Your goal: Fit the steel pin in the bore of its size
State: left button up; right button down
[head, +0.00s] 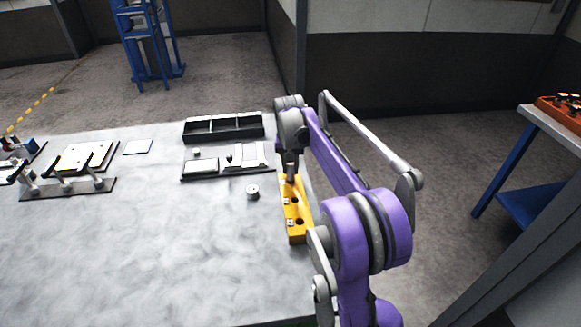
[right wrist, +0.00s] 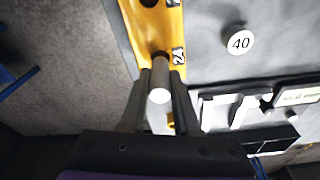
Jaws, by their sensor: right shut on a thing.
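The yellow block (head: 297,235) lies near the table's right edge, with dark bores along its top and white number labels beside them. It also shows in the right wrist view (right wrist: 143,28), where one label reads 24. My right gripper (head: 290,168) is over the block's far end. In the right wrist view, its fingers (right wrist: 160,92) are shut on the grey steel pin (right wrist: 159,80). The pin's far end meets a dark bore beside the 24 label; I cannot tell how deep it sits, if at all. My left gripper is not in view.
A short grey cylinder (head: 252,192), marked 40 in the right wrist view (right wrist: 239,41), stands left of the block. A black divided tray (head: 222,138) and a flat tray of parts (head: 187,178) lie farther back. Clamp fixtures (head: 65,188) stand at left. The front table is clear.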

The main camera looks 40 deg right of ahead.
aim_at(291, 179)
jog(key=shift+f+b, duration=0.7)
jog(key=shift+f, duration=0.9)
jog(key=c, duration=0.6)
grip_release()
jog(key=shift+o, duration=0.2)
notch_tip(291, 179, up, 11)
jog(key=s+a, duration=0.1)
jog(key=shift+f+p, duration=0.15)
jog(key=shift+p, duration=0.2)
jog(key=shift+s+f, duration=0.1)
jog(key=shift+s, duration=0.05)
